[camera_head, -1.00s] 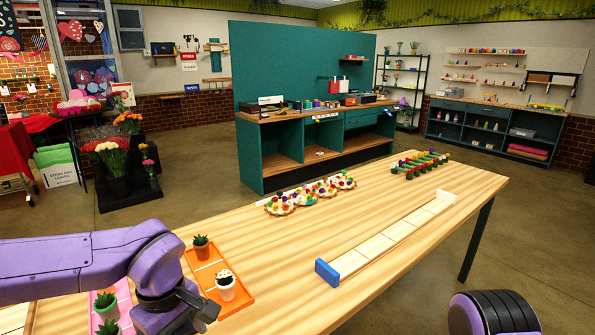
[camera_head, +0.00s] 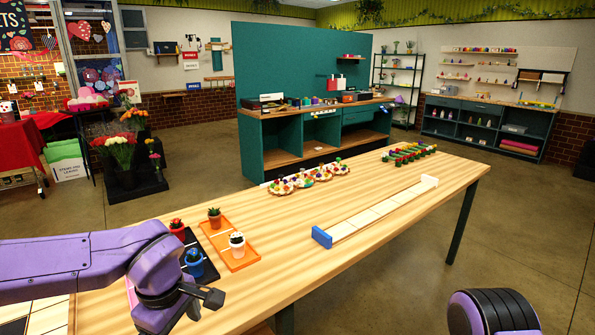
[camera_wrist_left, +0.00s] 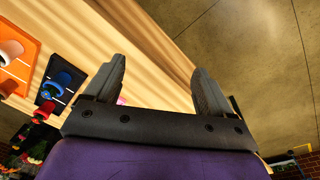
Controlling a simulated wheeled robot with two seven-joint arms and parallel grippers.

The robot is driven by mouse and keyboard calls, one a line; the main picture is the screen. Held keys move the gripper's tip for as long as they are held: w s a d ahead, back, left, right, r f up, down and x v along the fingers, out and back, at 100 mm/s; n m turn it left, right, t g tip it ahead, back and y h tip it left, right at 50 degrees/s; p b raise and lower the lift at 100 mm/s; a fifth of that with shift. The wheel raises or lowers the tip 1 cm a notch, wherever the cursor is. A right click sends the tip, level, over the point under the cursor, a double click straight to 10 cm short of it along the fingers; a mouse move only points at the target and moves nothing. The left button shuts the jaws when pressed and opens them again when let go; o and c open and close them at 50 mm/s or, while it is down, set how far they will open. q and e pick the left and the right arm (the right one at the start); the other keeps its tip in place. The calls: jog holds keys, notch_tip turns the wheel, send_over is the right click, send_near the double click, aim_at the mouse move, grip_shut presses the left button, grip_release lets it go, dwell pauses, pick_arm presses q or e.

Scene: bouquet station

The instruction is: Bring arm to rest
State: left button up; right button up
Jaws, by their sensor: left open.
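My left gripper (camera_head: 207,299) reaches in from the left in the head view, over the near left part of the wooden table (camera_head: 300,245). In the left wrist view its two fingers (camera_wrist_left: 158,88) are spread wide with nothing between them. It is clear of the orange tray (camera_head: 225,248), which holds a potted plant (camera_head: 214,218) and a white pot (camera_head: 237,245). A black tray (camera_head: 208,272) beside it holds a blue pot (camera_head: 194,263) and a red-flowered plant (camera_head: 177,229). My right gripper is not in view; only a dark rounded part of mine shows at the bottom right.
Several decorated round pieces (camera_head: 308,177) and a row of flower stems (camera_head: 408,153) lie farther back. A teal workbench (camera_head: 300,140) stands behind. The table's middle is clear.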

pick_arm(q)
jog(key=w+a+f+n+t+y+b, duration=0.1)
jog(key=w+a+f+t+y, duration=0.15)
jog(key=f, duration=0.45)
jog(key=w+a+f+n+t+y+b, duration=0.1)
jog(key=a+f+t+y, duration=0.25)
jog(key=f, duration=0.35)
jog(key=s+f+m+h+b, duration=0.1)
jog(key=s+f+m, duration=0.1)
jog(key=s+f, duration=0.4)
jog(key=s+f+m+h, duration=0.1)
jog(key=s+f+m, duration=0.2)
jog(key=f, duration=0.6)
jog(key=s+a+f+m+g+b, duration=0.1)
jog(key=s+f+m, duration=0.1)
jog(key=s+f, duration=0.2)
jog(key=s+a+f+m+g+h+b, duration=0.1)
jog(key=s+f, duration=0.4)
jog(key=s, duration=0.6)
jog(key=shift+s+a+m+g, duration=0.3)
jog(key=shift+a+m+g, duration=0.25)
jog(key=shift+m+g, duration=0.25)
jog(key=shift+r, duration=0.1)
